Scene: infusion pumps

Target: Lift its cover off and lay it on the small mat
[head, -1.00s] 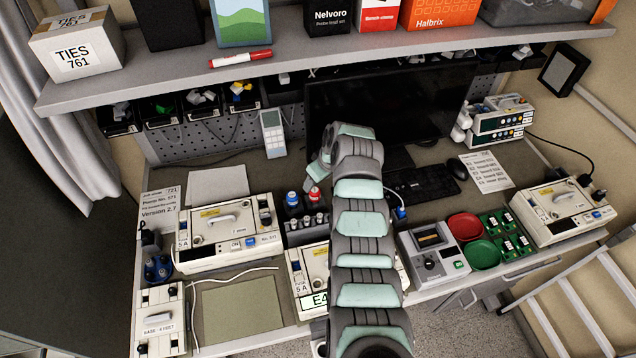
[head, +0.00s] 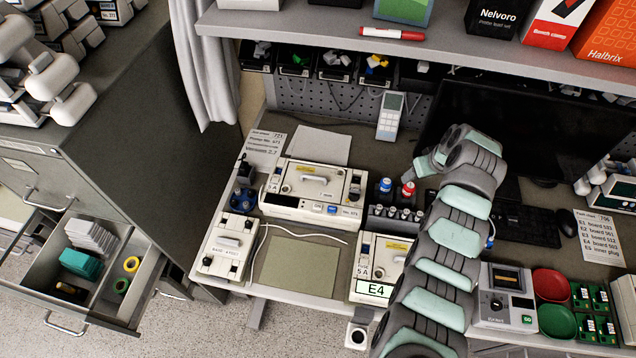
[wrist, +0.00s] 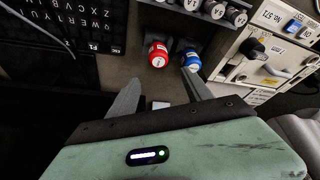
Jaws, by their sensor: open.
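My gripper (wrist: 160,95) is open and empty in the wrist view, its two fingers pointing toward a red-capped and a blue-capped bottle. A cream pump unit (head: 315,190) with a handled cover (head: 312,181) stands at the back left of the bench; part of it shows in the wrist view (wrist: 265,60). A second cream unit marked E4 (head: 374,290) stands nearer the front, partly hidden by my arm. The small green mat (head: 300,265) lies bare between that box and the E4 unit. The frames do not show which cover is meant.
The red-capped bottle (head: 408,190) and blue-capped bottle (head: 385,186) stand in a dark rack beside the back pump. A white cable (head: 300,231) runs along the mat's back edge. A shelf (head: 420,45) overhangs the bench. An open drawer (head: 85,265) is at the left.

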